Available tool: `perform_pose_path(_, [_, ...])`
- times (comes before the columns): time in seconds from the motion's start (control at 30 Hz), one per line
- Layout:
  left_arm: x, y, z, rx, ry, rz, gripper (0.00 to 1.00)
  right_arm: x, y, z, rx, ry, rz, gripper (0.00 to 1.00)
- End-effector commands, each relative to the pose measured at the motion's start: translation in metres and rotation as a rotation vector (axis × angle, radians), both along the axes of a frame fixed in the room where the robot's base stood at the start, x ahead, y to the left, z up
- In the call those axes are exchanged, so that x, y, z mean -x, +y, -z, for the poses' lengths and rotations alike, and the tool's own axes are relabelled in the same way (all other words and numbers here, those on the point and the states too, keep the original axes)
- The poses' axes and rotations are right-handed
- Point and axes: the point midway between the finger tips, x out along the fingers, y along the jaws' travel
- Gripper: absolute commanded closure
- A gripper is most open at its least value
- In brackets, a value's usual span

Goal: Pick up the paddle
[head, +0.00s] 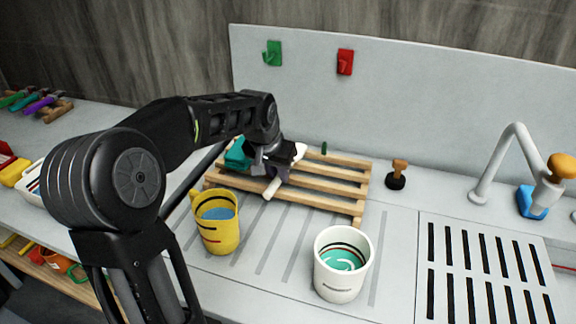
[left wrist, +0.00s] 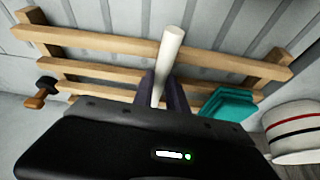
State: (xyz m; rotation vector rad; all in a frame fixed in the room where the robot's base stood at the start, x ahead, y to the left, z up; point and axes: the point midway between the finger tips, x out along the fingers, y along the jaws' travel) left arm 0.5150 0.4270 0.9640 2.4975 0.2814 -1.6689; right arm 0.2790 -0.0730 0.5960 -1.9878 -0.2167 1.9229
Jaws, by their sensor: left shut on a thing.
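The paddle's pale rod-like handle (head: 271,189) slants out from under my left gripper (head: 270,172), over the wooden slatted rack. In the left wrist view the white handle (left wrist: 169,55) stands between the two dark purple fingers of my left gripper (left wrist: 160,90), which is shut on it. The paddle's other end is hidden by the gripper, so I cannot tell its shape. I cannot tell whether the paddle touches the rack. My right gripper is not in view.
A yellow mug (head: 216,231) and a white cup (head: 341,264) stand in front. A brown-knobbed black stamp (head: 397,175) and a tap (head: 497,160) are to the right.

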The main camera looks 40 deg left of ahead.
Motion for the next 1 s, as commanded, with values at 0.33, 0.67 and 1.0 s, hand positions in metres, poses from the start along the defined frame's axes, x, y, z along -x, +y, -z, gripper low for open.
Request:
perform_pose_path(0.33, [0.0,0.0,0.0,0.0,0.0,0.0,1.0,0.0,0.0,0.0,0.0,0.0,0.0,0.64])
perform_pose_path(0.67, [-0.001,0.0,-0.016,-0.001,-0.004,0.0,1.0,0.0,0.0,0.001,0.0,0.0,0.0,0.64])
perform_pose_path(1.0, [-0.001,0.0,-0.079,-0.001,-0.004,-0.001,1.0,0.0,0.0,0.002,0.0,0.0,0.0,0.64])
